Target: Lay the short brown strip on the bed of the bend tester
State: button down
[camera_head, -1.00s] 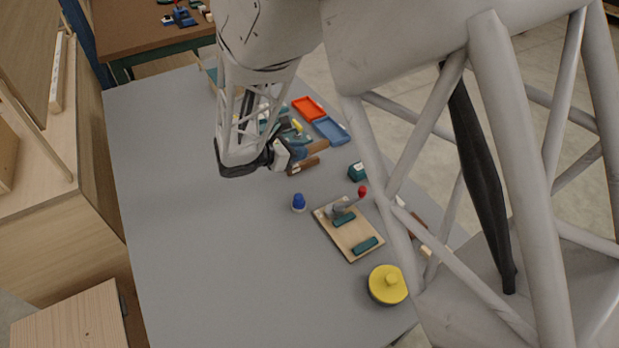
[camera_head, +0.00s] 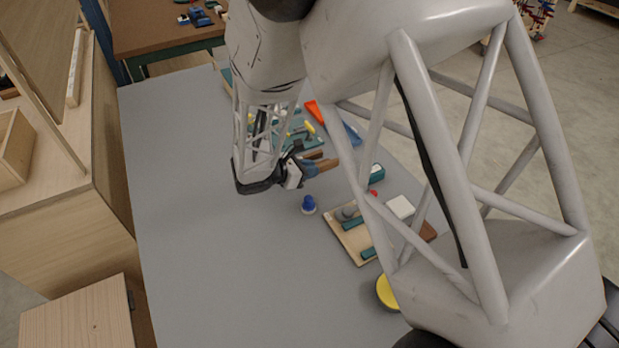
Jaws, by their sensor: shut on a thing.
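My gripper (camera_head: 308,172) is over the grey table, seen small beyond my arm. It is shut on a brown strip (camera_head: 326,165), which sticks out to the right of the fingers. The fingers hide the gripped end. A second, darker brown piece (camera_head: 313,155) shows just behind it. The wooden board with teal bars (camera_head: 346,240), which looks like the bend tester, lies on the table to the lower right of my gripper. My arm covers its right side, and its red knob (camera_head: 373,193) barely shows.
A yellow round object (camera_head: 387,293) is partly hidden in front of the board. The table's left side is clear.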

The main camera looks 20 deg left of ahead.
aim_at(310, 185)
jog(key=shift+f, duration=1.85)
jog(key=shift+f, duration=0.1)
jog(key=c, duration=1.1)
grip_release()
jog(key=v, duration=1.2)
